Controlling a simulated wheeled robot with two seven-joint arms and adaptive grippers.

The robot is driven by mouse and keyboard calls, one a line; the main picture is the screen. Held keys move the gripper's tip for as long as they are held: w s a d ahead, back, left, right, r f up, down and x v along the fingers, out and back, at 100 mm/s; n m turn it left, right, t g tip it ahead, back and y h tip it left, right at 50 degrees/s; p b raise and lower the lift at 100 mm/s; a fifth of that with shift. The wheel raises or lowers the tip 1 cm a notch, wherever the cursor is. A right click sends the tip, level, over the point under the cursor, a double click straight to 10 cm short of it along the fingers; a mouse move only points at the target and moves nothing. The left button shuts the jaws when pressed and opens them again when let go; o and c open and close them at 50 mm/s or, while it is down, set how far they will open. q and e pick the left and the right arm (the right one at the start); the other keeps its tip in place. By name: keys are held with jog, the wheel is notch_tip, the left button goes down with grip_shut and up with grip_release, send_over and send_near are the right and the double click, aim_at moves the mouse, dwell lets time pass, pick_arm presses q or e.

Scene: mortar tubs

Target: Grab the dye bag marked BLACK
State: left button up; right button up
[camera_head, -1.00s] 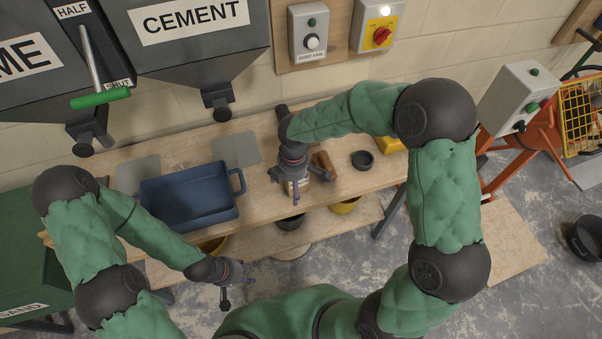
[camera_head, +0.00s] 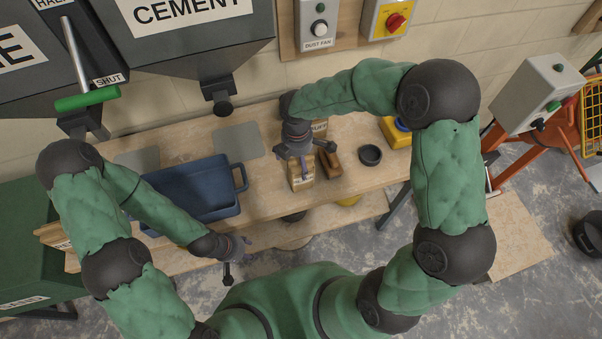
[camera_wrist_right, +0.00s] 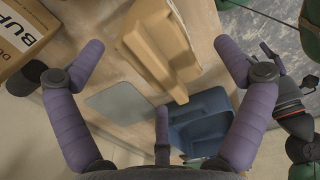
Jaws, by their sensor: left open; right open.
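A tan paper bag with a pale label (camera_head: 302,180) stands on the wooden bench below my right gripper; its lettering is too small to read. My right gripper (camera_head: 307,160) is open above it. In the right wrist view a tan folded shape, seemingly this bag (camera_wrist_right: 160,45), lies between the spread fingers, apart from them; no label shows on it there. Another bag, marked BUFF in the wrist view (camera_wrist_right: 22,38), stands behind, also showing in the head view (camera_head: 320,128). My left gripper (camera_head: 236,262) is open and empty in front of the bench.
A blue tub (camera_head: 190,192) and a grey plate (camera_head: 238,141) are on the left. Hoppers with chutes (camera_head: 217,90) hang over the back of the bench.

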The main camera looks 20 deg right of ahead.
jog(key=shift+w+f, duration=0.1)
jog(key=shift+f, duration=0.75)
jog(key=f, duration=0.1)
jog(key=f+b, duration=0.1)
jog(key=f, duration=0.1)
jog(key=d+f, duration=0.1)
jog(key=f, duration=0.1)
jog(key=shift+w+b, duration=0.1)
jog(key=shift+b, duration=0.25)
jog(key=shift+a+r, duration=0.1)
jog(key=c, duration=1.5)
